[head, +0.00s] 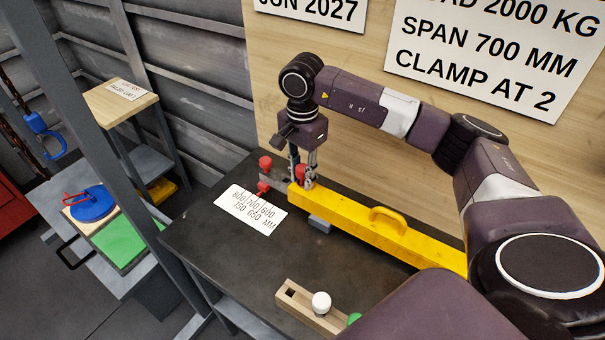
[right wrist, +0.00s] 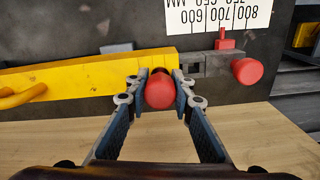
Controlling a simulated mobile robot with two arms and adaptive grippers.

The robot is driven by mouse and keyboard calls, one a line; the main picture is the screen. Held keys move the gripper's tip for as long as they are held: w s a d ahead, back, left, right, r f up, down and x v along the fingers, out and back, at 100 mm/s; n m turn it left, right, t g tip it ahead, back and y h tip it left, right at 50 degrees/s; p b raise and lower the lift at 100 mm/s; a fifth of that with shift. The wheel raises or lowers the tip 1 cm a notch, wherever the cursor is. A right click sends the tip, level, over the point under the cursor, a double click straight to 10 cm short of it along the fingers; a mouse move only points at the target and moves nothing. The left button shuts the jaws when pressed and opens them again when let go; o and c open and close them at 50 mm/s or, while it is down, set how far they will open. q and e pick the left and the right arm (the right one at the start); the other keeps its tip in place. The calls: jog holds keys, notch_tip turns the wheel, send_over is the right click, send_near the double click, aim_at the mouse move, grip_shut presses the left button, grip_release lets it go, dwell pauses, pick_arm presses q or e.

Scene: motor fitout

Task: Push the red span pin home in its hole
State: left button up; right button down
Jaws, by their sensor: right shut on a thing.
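My right gripper (head: 304,178) is shut on a red pin knob (head: 300,173) at the left end of the yellow beam (head: 345,213). In the right wrist view, the round red knob (right wrist: 159,91) sits between the fingertips, against the beam's end (right wrist: 100,76). A grey slide (right wrist: 205,64) sticks out of the beam end. A second red knob (right wrist: 247,71) is at its outer end, with a small red pointer (right wrist: 224,42) beside it. My left gripper is in neither view.
A white scale plate (head: 251,209) lies on the dark bench (head: 235,255) beside the slide. A wooden block (head: 305,308) with a white knob (head: 321,303) is at the front. The yellow handle (head: 389,220) rises from the beam. A wooden wall stands behind.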

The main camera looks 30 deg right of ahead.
jog(key=shift+f, duration=0.3)
jog(key=c, duration=1.6)
grip_release()
jog(key=shift+r, duration=0.1)
jog(key=shift+r, duration=0.1)
notch_tip(320, 180, up, 12)
jog(key=shift+f, duration=0.1)
